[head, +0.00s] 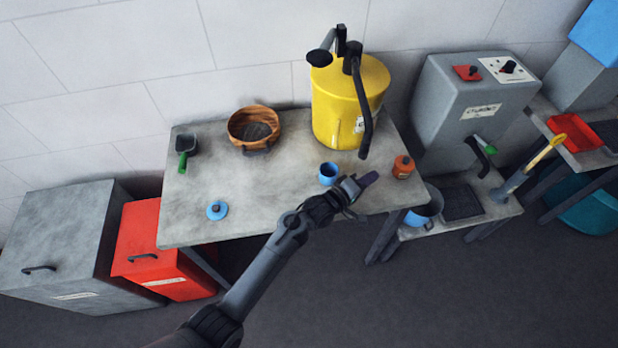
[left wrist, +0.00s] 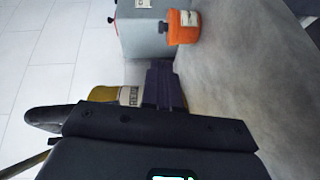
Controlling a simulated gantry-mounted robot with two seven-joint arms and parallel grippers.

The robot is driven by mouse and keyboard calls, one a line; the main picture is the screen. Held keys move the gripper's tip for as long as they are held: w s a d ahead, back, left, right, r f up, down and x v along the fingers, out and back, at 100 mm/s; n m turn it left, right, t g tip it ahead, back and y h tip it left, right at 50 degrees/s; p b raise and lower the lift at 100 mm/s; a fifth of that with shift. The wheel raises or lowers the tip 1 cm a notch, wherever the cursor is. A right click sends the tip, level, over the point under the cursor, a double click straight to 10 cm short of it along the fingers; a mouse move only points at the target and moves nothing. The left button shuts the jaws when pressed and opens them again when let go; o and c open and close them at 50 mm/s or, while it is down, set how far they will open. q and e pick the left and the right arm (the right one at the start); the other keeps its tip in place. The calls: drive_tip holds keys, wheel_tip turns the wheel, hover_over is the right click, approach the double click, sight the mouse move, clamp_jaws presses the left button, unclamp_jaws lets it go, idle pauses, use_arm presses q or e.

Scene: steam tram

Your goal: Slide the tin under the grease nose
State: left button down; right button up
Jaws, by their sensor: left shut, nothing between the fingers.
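A small blue open tin (head: 328,174) stands upright on the table, just left of my left gripper. My left gripper (head: 368,180) is shut and empty above the table's front right part. In the left wrist view its fingers (left wrist: 162,88) point toward an orange jar (left wrist: 183,27), apart from it. The blue tin does not show clearly there.
A yellow can (head: 345,105) with a long black spout stands behind the blue tin. The orange jar (head: 403,167) is at the table's right edge. A blue lid (head: 217,210), wooden bowl (head: 250,124) and scoop (head: 187,146) lie left. A blue pot (head: 425,212) stands by the tray.

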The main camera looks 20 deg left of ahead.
use_arm(q)
drive_tip(key=shift+w+d+r+n+t+h, duration=0.3)
drive_tip(key=shift+w+d+r+n+h, duration=0.25)
drive_tip(key=shift+w+d, duration=0.2)
hover_over(328, 174)
drive_tip(key=s+a, duration=0.2)
drive_tip(key=a, duration=0.5)
drive_tip(key=f, duration=0.1)
drive_tip(key=f+b, duration=0.1)
drive_tip(key=f, duration=0.1)
drive_tip(key=shift+s+d+f, duration=0.2)
drive_tip(key=shift+d+f, duration=0.1)
drive_tip(key=shift+f, duration=0.05)
drive_tip(key=shift+d+f+b, duration=0.15)
drive_tip(key=shift+f+b, duration=0.2)
drive_tip(key=shift+f, duration=0.2)
drive_tip(key=shift+w+d+r, duration=0.1)
drive_tip(key=shift+w+d, duration=0.05)
drive_tip(key=shift+d, duration=0.2)
